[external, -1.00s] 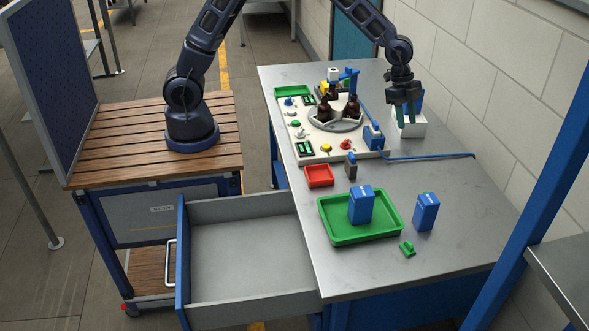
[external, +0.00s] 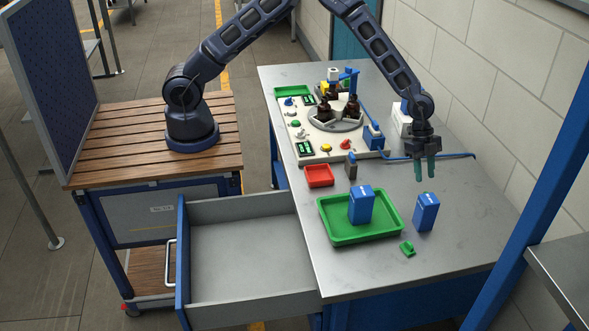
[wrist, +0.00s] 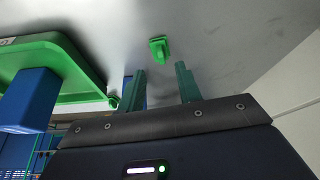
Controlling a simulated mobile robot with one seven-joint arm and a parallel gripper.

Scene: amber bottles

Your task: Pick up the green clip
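A green tray (external: 391,232) holds a blue box (external: 361,205). Another blue box (external: 426,212) stands right of the tray, near the clip. A blue rod (external: 450,156) lies behind my gripper. The drawer (external: 245,245) is open. The table's front right is clear.

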